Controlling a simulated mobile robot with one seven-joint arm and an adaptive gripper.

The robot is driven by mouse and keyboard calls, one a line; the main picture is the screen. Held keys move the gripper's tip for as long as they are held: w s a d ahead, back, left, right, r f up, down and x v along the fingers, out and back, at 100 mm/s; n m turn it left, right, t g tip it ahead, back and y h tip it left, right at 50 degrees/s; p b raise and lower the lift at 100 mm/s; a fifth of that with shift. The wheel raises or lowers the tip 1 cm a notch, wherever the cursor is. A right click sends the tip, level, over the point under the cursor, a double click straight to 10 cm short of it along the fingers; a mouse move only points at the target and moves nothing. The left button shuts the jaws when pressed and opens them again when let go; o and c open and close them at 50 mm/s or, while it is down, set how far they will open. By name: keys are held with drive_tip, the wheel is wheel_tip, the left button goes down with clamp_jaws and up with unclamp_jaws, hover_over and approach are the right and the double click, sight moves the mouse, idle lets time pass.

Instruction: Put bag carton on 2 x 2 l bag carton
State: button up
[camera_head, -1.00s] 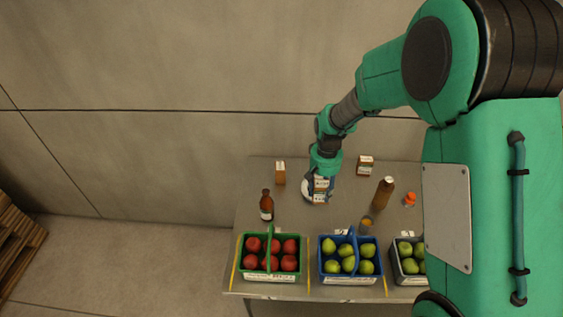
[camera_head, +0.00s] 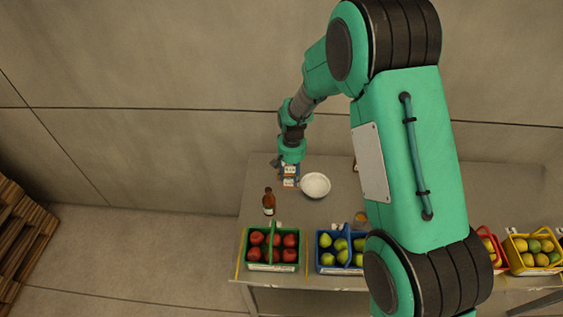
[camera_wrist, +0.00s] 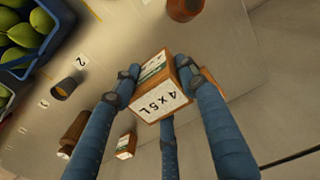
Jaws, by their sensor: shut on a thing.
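My gripper (camera_head: 290,165) is shut on a small brown bag carton (camera_head: 290,171) with white labels. In the wrist view my gripper's blue fingers (camera_wrist: 158,90) close around this carton (camera_wrist: 163,92), whose near face reads "4 x 5 L". In the head view it is over the left rear part of the table. Another brown box-like surface (camera_wrist: 207,77) shows partly behind a finger in the wrist view; its label is hidden, and I cannot tell whether the held carton touches it. Another carton (camera_wrist: 126,145) stands apart on the table.
A white bowl (camera_head: 315,185) is just right of my gripper. A brown bottle (camera_head: 268,202) stands in front of it. Baskets of red fruit (camera_head: 272,266) and green fruit (camera_head: 325,262) line the table's front edge. My arm hides much of the table's right side.

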drive_tip(key=shift+w, duration=0.15)
drive_tip(key=w+a+p, duration=0.1)
drive_tip(key=w, duration=0.4)
drive_tip(key=w+a+f, duration=0.1)
drive_tip(key=w+a, duration=0.1)
drive_tip(key=w, duration=0.3)
drive_tip(key=w+a+p, duration=0.1)
drive_tip(key=w, duration=0.4)
drive_tip(key=shift+a+f+p, duration=0.2)
drive_tip(key=shift+a+p, duration=0.15)
drive_tip(key=shift+a, duration=0.05)
drive_tip(key=shift+f, duration=0.1)
drive_tip(key=shift+f+p, duration=0.45)
drive_tip(key=shift+f, duration=1.25)
drive_tip(key=shift+f, duration=0.15)
drive_tip(key=o, duration=1.3)
drive_tip(key=shift+c, duration=0.2)
wheel_tip(320, 180, up, 12)
drive_tip(key=b, duration=0.2)
drive_tip(key=shift+r, duration=0.2)
